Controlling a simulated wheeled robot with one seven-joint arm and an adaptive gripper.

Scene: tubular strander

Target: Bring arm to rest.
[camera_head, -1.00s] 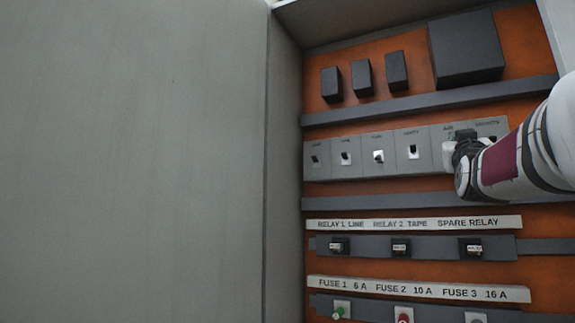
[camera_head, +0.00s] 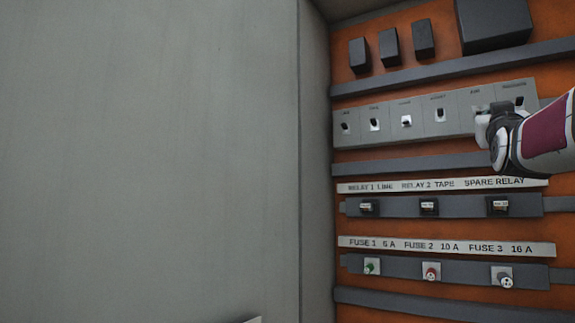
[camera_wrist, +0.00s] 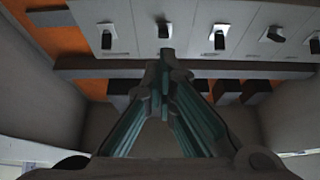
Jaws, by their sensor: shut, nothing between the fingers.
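My gripper (camera_head: 484,128) is at the right of the head view, in front of the grey switch panel (camera_head: 460,112), by its second switch from the right. My arm's white and maroon link runs off the right edge. In the wrist view my gripper (camera_wrist: 165,62) is shut and empty, its teal-sided fingers meeting at the tips. The tips appear just below a dark toggle switch (camera_wrist: 164,30); whether they touch it or the panel I cannot tell.
An orange-backed cabinet holds relays (camera_head: 429,207), fuses (camera_head: 431,271), grey rails and dark blocks (camera_head: 389,47) around the switch panel. A large grey wall or door (camera_head: 150,160) fills the left. Open space in front of it looks clear.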

